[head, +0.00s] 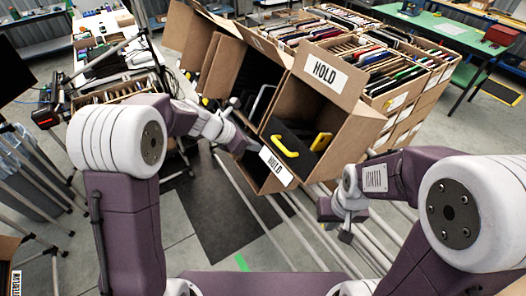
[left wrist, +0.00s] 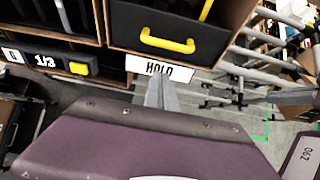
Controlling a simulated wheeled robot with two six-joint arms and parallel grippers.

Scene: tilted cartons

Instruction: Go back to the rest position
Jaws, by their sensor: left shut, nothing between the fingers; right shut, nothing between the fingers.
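My left gripper (head: 246,145) is in front of the tilted open cartons, close to the lower HOLD label. In the left wrist view its fingers (left wrist: 161,93) are together with nothing between them, just below the HOLD label (left wrist: 160,68). I cannot tell whether they touch the carton. My right gripper (head: 346,236) hangs lower right of the cartons, over the rails, apart from them. It is shut and empty.
A tilted carton (head: 345,128) holds a dark case with a yellow handle (head: 285,147); more open cartons lean left of it. White rails (head: 262,215) run below. Packed cartons (head: 405,60) stand behind. Stands (head: 35,165) are at the left. A dark floor mat (head: 220,215) lies in front.

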